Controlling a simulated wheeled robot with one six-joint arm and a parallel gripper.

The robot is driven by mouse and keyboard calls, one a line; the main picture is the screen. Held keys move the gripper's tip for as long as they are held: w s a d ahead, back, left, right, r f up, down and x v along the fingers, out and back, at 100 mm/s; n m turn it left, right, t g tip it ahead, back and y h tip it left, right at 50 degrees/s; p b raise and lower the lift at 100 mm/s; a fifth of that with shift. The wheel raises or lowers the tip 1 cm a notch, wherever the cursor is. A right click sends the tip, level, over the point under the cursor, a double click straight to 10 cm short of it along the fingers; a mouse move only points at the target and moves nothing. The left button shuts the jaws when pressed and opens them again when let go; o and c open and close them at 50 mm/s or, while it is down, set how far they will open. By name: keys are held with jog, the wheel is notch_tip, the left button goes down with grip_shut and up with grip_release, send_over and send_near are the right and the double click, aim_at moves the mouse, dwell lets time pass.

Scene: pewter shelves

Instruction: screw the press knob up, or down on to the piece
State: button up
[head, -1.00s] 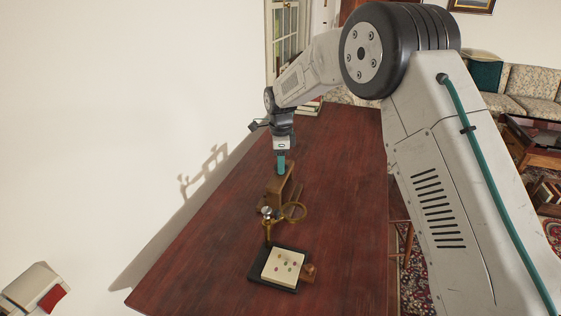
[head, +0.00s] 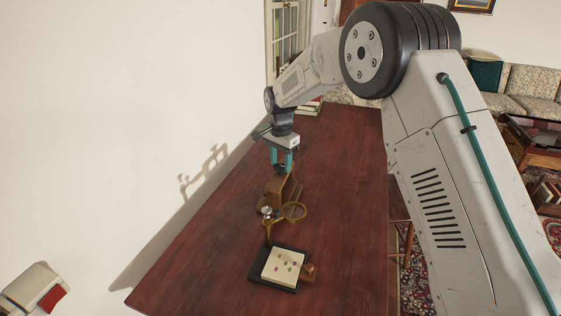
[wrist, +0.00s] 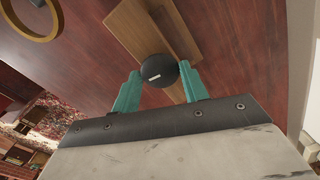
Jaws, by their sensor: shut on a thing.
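The press knob is a round black knob (wrist: 158,71) with a short white mark, seen from above in the wrist view. In the head view the knob (head: 281,169) is small and dark, at the top of the wooden press (head: 276,186). The press also shows in the wrist view as a wooden block and board (wrist: 133,27). My gripper (wrist: 158,78) has its teal fingers on opposite sides of the knob, shut on it. In the head view my gripper (head: 281,160) points down over the press. Any piece under the knob is hidden.
A brass magnifier ring (head: 294,212) on a stand is just in front of the press. A black tray (head: 258,278) with a pale board of small coloured bits (head: 280,267) lies nearer. The wall (head: 130,130) is close on the left; the table's right side is clear.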

jog(key=n, duration=0.4)
jog(key=shift+n, duration=0.3)
jog(key=n, duration=0.5)
jog(key=shift+r, duration=0.1)
jog(key=n, duration=0.9)
jog(key=shift+n, duration=0.3)
jog(key=n, duration=0.4)
jog(key=shift+w, duration=0.1)
jog(key=n, duration=0.9)
jog(key=shift+n, duration=2.6)
